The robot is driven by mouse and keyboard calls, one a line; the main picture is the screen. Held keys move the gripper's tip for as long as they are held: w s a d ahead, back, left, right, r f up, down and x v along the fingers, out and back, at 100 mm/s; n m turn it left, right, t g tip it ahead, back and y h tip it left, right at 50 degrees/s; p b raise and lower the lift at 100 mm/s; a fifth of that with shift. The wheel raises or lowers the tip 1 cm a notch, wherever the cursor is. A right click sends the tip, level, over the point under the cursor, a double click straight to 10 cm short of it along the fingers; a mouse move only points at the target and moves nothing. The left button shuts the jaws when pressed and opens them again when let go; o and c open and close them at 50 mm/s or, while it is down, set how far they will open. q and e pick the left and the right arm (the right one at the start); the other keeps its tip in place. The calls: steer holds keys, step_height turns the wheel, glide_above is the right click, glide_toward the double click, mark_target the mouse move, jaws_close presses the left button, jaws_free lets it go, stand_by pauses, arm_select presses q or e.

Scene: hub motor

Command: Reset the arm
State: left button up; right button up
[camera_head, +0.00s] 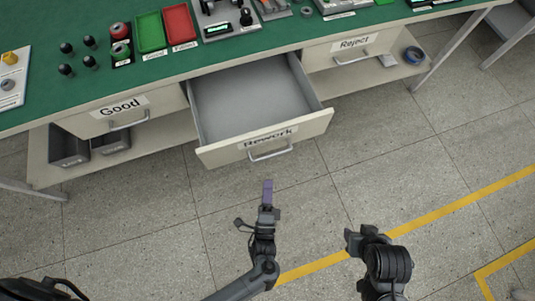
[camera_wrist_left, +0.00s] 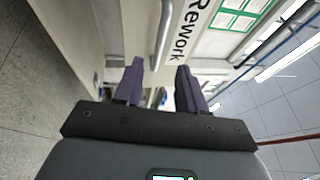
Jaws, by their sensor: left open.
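My left gripper (camera_head: 267,190) is in front of the open Rework drawer (camera_head: 222,150) and apart from it, over the floor. The left wrist view shows its two purple fingers (camera_wrist_left: 158,80) spread apart with nothing between them. Beyond the fingertips in that view are the drawer's handle (camera_wrist_left: 162,35) and its Rework label (camera_wrist_left: 186,30). My right arm (camera_head: 385,262) is at the lower right of the head view, away from the furniture. No fingers can be made out on it.
The Rework drawer is pulled out and looks empty. The Good drawer (camera_head: 160,104) and Reject drawer (camera_head: 375,42) are shut. The green-topped workbench (camera_head: 40,98) carries a green tray (camera_head: 150,31), a red tray (camera_head: 179,24) and tools. The floor in front is clear.

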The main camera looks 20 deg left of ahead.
arm_select(q)
steer(key=shift+w, duration=0.1)
steer(key=w+a+r+n+g+h+p, duration=0.2)
steer(key=w+a+n+g+h+p, duration=0.15)
steer(key=a+n+g, duration=0.65)
steer(key=s+a+r+n+g+p, duration=0.25)
steer(key=s+r, duration=0.35)
steer(key=r, duration=0.3)
steer(key=s+a+r+n+g+p, duration=0.2)
steer(key=s+a+r+g+p, duration=0.15)
steer(key=s+r, duration=0.35)
step_height(320, 180, up, 37)
steer(key=w+p, duration=0.1)
steer(key=p, duration=3.5)
steer(key=shift+w+a, duration=0.15)
steer(key=shift+a, duration=0.05)
